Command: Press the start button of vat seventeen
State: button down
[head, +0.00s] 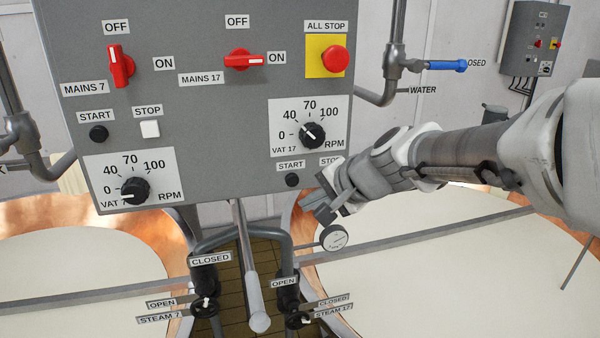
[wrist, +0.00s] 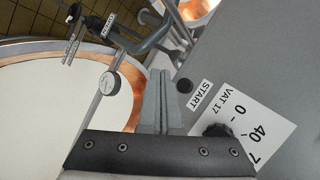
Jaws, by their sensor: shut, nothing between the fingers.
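The black start button of vat 17 (head: 291,180) sits at the lower edge of the grey panel, under its START label and below the VAT 17 dial (head: 312,135). It also shows in the wrist view (wrist: 184,86), just right of the fingertips. My gripper (head: 324,209) is shut and empty, a little right of and below the button in the head view. In the wrist view its fingers (wrist: 160,72) lie side by side, apparently apart from the button. The vat 17 stop button is hidden behind my arm; part of its label shows.
The red MAINS 17 switch (head: 243,60) lies horizontal, towards ON. The red ALL STOP button (head: 335,60) is above the dial. Vat 7's black start button (head: 98,133) is at the left. A round gauge (head: 334,237), pipes and steam valves (head: 298,319) crowd the space below.

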aim_at(292, 180)
jog(key=w+a, duration=0.1)
jog(key=w, duration=0.4)
jog(key=shift+w+a, duration=0.3)
jog(key=shift+w, duration=0.1)
jog(key=shift+w+b, duration=0.15)
jog(key=shift+b, duration=0.15)
dwell(1.5)
jog(key=shift+w+a, duration=0.15)
jog(key=shift+w, duration=0.15)
